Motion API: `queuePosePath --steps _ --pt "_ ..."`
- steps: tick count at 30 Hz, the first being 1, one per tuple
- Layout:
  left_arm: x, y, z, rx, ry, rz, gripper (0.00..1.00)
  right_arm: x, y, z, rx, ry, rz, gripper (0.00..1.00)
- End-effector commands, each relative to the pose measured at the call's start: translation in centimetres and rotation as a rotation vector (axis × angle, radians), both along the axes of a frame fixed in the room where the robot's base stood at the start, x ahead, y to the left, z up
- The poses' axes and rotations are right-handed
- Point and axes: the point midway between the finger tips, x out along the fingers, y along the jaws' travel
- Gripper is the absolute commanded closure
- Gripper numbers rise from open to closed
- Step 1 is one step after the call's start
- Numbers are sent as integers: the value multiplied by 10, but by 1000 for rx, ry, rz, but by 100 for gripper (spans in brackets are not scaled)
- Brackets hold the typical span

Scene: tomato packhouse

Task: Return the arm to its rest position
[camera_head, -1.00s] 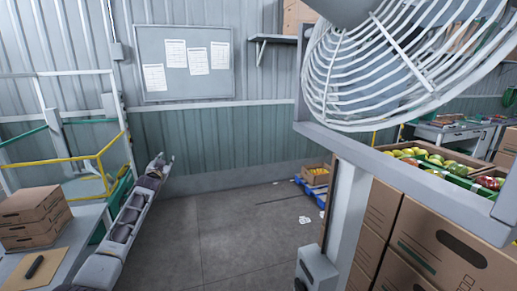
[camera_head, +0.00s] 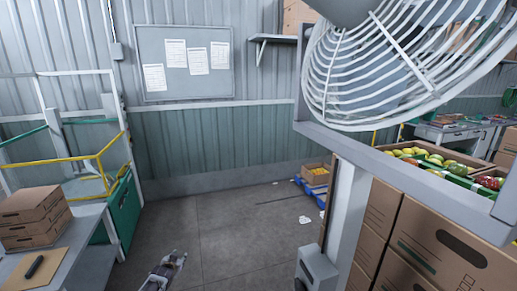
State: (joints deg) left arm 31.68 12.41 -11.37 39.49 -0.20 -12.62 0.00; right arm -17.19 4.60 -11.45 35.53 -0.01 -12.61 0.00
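My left gripper (camera_head: 171,266) shows at the bottom of the head view, low over the grey floor and to the right of the table. Only its end is in view, and it is too small and foreshortened to tell whether its fingers are apart. I see nothing held in it. The rest of my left arm is below the picture's edge. My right gripper and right arm are not in view.
A table (camera_head: 93,235) at left bears stacked cardboard boxes (camera_head: 35,217) and a dark tool (camera_head: 34,267). A yellow rail (camera_head: 95,160) stands behind it. A large fan (camera_head: 395,65) and cartons (camera_head: 425,245) block the right. The middle floor (camera_head: 235,225) is clear.

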Motion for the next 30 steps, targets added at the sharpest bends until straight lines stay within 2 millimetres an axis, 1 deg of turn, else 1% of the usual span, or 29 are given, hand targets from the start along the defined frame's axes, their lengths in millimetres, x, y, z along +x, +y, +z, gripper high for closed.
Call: queuePosePath --steps 1,3,6,8,9,11,15,17,18,23,24,29,30 --pt "-14 -4 -21 -6 29 -1 65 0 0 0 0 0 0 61" --pt "-33 -8 -47 -12 66 -1 65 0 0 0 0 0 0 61" --pt "-62 -14 -83 -19 118 -2 65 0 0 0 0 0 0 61" --pt "-80 -18 -104 -24 149 -2 65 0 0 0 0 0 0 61" --pt "-93 -20 -118 -27 170 -3 65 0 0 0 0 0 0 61" --pt "-112 -25 -137 -31 201 -4 65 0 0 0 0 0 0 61" --pt "-159 -34 -181 -41 272 -6 65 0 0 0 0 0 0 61" --pt "-180 -38 -199 -46 301 -7 65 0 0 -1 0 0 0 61" --pt "-195 -41 -210 -48 322 -7 65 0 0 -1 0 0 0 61" --pt "-254 -54 -252 -62 399 -10 65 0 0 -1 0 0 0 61" --pt "-270 -57 -262 -65 419 -11 65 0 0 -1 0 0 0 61" --pt "-333 -69 -298 -79 495 -14 65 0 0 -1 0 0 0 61" --pt "-349 -72 -306 -82 514 -14 65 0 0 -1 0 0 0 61"
